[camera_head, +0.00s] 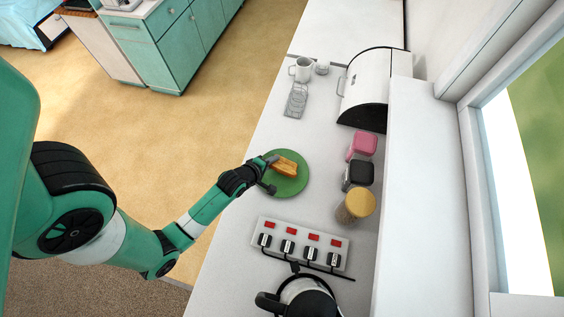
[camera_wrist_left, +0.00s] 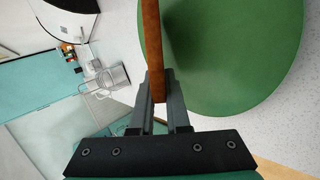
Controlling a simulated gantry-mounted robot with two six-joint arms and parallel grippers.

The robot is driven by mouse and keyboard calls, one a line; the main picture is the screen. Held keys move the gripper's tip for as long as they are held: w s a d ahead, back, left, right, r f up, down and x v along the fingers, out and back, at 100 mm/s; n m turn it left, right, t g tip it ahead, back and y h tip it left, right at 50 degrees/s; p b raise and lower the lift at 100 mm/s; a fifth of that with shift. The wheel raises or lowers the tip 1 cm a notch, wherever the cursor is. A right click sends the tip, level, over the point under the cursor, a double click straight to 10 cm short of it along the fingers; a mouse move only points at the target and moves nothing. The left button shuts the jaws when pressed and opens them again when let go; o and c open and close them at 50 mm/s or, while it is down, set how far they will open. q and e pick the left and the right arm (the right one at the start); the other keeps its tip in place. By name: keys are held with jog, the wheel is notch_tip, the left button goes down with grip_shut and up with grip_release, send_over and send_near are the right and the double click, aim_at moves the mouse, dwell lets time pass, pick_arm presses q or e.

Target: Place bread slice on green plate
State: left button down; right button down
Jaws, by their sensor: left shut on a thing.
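The bread slice (camera_head: 284,166) is over the green plate (camera_head: 291,187) in the head view. My left gripper (camera_head: 267,169) reaches in from the left and is shut on the slice. In the left wrist view the slice (camera_wrist_left: 152,45) shows edge-on between the two fingers (camera_wrist_left: 158,92), with the green plate (camera_wrist_left: 230,85) beside and behind it. A dark shadow falls on the plate next to the slice. I cannot tell whether the slice touches the plate. My right gripper is not in view.
A power strip (camera_head: 300,245) with several plugs and a kettle (camera_head: 303,297) stand in front of the plate. A toast rack (camera_head: 296,100), mug (camera_head: 301,69) and bread bin (camera_head: 367,85) are farther back.

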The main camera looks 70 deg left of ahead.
pick_arm(q)
jog(key=c, duration=1.1)
grip_release()
jog(key=shift+o, duration=0.2)
jog(key=shift+r, duration=0.1)
jog(key=shift+s+d+r+p, duration=0.15)
jog(key=shift+r+p, duration=0.15)
jog(key=shift+p, duration=0.2)
jog(key=p+v, duration=0.5)
jog(key=v, duration=0.2)
jog(key=shift+s+d, duration=0.1)
